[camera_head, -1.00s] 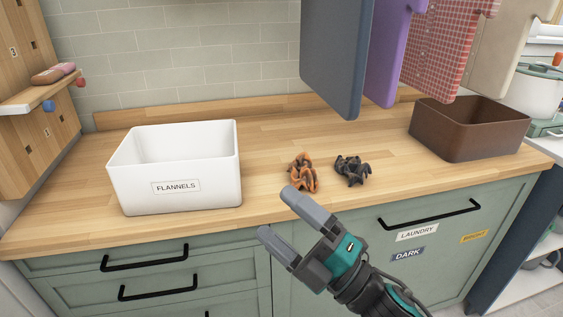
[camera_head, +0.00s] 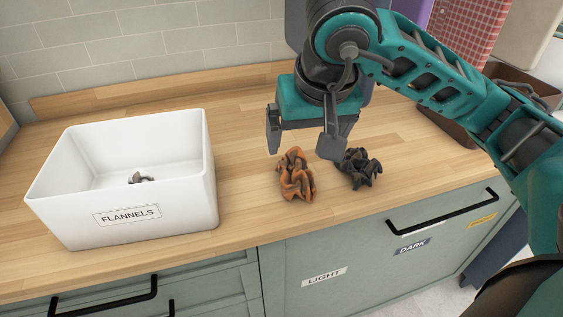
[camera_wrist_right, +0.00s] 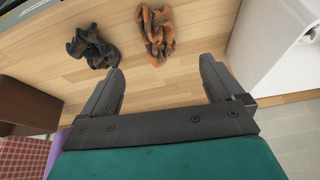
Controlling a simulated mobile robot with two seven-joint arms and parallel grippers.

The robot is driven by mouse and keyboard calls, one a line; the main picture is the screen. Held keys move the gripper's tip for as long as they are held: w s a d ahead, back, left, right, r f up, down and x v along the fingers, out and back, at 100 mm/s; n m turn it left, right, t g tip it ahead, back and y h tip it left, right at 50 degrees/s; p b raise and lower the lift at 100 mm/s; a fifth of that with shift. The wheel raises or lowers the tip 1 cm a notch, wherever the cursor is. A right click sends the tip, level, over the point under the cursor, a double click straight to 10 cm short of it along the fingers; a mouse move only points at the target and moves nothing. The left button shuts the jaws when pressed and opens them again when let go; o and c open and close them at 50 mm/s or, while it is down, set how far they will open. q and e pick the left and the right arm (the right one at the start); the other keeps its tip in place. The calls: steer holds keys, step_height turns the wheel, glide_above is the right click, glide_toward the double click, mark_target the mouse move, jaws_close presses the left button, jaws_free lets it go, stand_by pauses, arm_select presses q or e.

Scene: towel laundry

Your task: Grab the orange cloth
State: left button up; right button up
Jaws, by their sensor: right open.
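The orange cloth (camera_head: 296,175) lies crumpled on the wooden counter, to the right of the white box. It also shows in the right wrist view (camera_wrist_right: 157,36), ahead of the fingers. My right gripper (camera_head: 302,146) is open and empty, pointing down just behind and above the orange cloth. Its fingers straddle the cloth's position in the head view but do not appear to touch it. In the wrist view the open right gripper (camera_wrist_right: 160,85) has bare counter between its fingers. My left gripper is not in view.
A dark crumpled cloth (camera_head: 359,169) lies close to the right of the orange one. A white box labelled FLANNELS (camera_head: 130,215) stands at left with a small dark item (camera_head: 140,178) inside. A brown box (camera_wrist_right: 27,106) stands on the far side.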

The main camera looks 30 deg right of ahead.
glide_above(296, 169)
steer(key=s, duration=0.2)
steer(key=f, duration=0.4)
steer(key=f+b, duration=0.1)
steer(key=f, duration=0.1)
steer(key=shift+s+a, duration=0.15)
steer(key=shift+a, duration=0.1)
steer(key=shift+x, duration=3.1)
steer(key=shift+r, duration=0.1)
steer(key=c, duration=1.1)
steer(key=shift+r, duration=0.15)
